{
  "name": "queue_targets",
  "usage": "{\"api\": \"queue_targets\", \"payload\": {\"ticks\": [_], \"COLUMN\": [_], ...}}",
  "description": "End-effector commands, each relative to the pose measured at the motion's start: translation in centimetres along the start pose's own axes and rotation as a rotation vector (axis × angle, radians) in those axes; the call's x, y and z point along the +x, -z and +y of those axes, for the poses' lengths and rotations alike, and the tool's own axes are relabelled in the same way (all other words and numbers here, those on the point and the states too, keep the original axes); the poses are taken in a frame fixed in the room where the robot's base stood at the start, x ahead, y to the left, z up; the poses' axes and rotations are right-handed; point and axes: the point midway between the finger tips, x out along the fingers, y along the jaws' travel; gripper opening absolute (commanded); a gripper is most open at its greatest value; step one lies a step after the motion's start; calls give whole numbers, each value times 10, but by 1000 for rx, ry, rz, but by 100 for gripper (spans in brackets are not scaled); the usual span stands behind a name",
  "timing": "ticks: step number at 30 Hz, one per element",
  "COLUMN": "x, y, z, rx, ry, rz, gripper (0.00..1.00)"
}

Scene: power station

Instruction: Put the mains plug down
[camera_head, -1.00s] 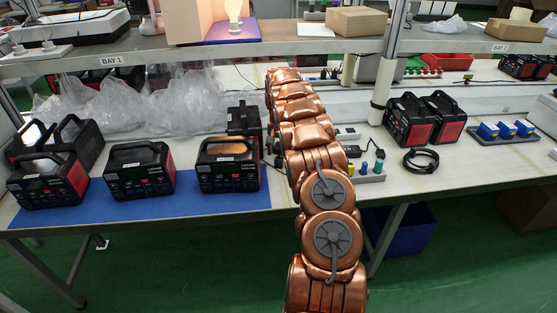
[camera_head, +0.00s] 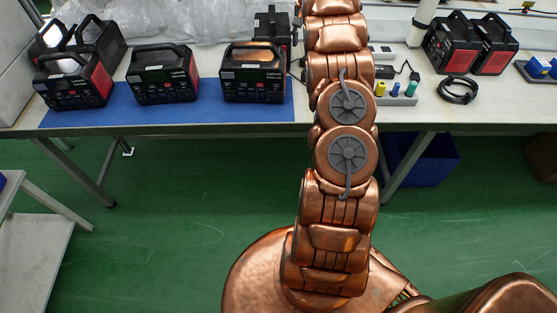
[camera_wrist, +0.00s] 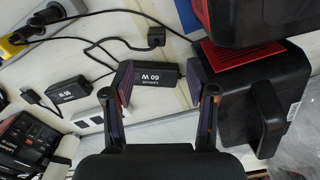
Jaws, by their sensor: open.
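In the wrist view my gripper (camera_wrist: 158,68) is open, its two fingers apart. A black adapter marked 60 W (camera_wrist: 157,76) lies on the bench between and beyond the fingertips; I cannot tell whether they touch it. A small black block on a cable (camera_wrist: 155,36), which may be the mains plug, lies just past the adapter, clear of the fingers. A second black adapter (camera_wrist: 70,92) with a cable lies to the left. In the head view my arm hides the gripper.
A black and red power station (camera_wrist: 245,95) stands close to the right finger. White sockets (camera_wrist: 88,124) lie to the left. In the head view, several power stations stand on a blue mat (camera_head: 205,114), and a coiled black cable (camera_head: 458,90) lies to the right.

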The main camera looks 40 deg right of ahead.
Motion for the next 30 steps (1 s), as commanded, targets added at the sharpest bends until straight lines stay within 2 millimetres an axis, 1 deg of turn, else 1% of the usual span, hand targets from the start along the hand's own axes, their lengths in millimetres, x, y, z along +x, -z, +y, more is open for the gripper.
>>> {"api": "queue_targets", "payload": {"ticks": [3, 6, 11, 15, 17, 22, 29, 30], "x": [-19, -32, -50, -63, -68, -85, -98, -100], "y": [-26, -50, -84, -116, -133, -184, -256, -270], "z": [-13, -23, -33, -39, -41, -45, -40, -38], "rx": [-45, -86, -140, -189, -212, -288, -397, -415], "ry": [-15, -27, -39, -48, -53, -60, -67, -68], "rz": [-2, -7, -9, -15, -21, -27, -43, -47], "gripper": [57, 57, 57, 57, 57, 57, 57, 57]}}
